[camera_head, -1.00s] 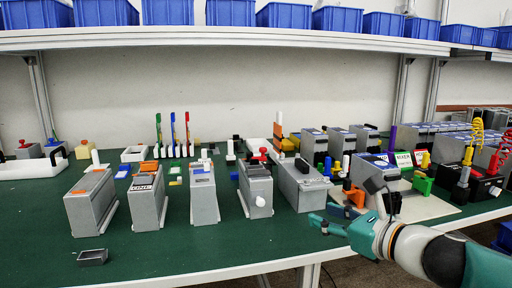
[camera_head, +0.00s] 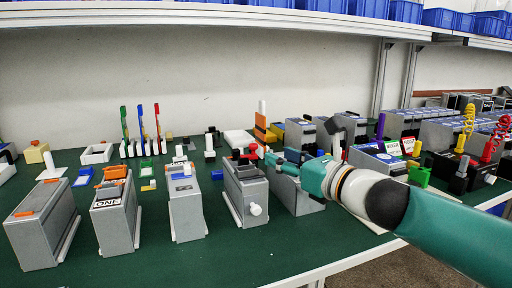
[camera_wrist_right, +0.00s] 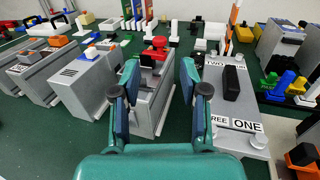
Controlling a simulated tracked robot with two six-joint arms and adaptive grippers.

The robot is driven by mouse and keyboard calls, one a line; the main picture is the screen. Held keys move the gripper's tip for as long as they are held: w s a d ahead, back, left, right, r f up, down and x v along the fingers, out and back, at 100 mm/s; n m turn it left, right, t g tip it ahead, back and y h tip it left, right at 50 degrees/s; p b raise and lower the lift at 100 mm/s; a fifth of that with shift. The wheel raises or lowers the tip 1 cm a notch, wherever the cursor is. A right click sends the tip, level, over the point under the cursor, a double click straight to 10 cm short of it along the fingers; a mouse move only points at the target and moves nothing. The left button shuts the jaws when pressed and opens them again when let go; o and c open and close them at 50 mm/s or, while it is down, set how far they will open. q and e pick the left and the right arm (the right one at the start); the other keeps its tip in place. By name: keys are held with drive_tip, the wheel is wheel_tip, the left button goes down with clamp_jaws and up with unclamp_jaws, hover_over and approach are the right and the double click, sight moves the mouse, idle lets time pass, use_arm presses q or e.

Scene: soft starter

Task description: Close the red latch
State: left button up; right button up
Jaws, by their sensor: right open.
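The red latch (camera_head: 252,150) is on top of a grey box (camera_head: 245,190) with a white knob on its front, in the middle of the row. In the right wrist view the red latch (camera_wrist_right: 157,46) stands up at the far end of that box, beyond a black block. My right gripper (camera_head: 272,160) is at the upper right of the box in the head view. In the wrist view its fingers (camera_wrist_right: 156,78) are open, one on each side of the box's top, with nothing between them touching either finger. My left gripper is not in view.
Grey boxes with orange tops (camera_head: 42,225) and a grey box with blue (camera_head: 186,200) stand to the left. A grey box with a black handle (camera_wrist_right: 232,85) is close on the right. Green table shows at the front.

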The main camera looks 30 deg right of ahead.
sight(256, 146)
drive_tip(key=w, duration=1)
drive_tip(key=shift+w+a, duration=0.1)
drive_tip(key=shift+a, duration=0.25)
clamp_jaws()
drive_tip(key=shift+d, duration=0.45)
drive_tip(key=shift+a, duration=0.4)
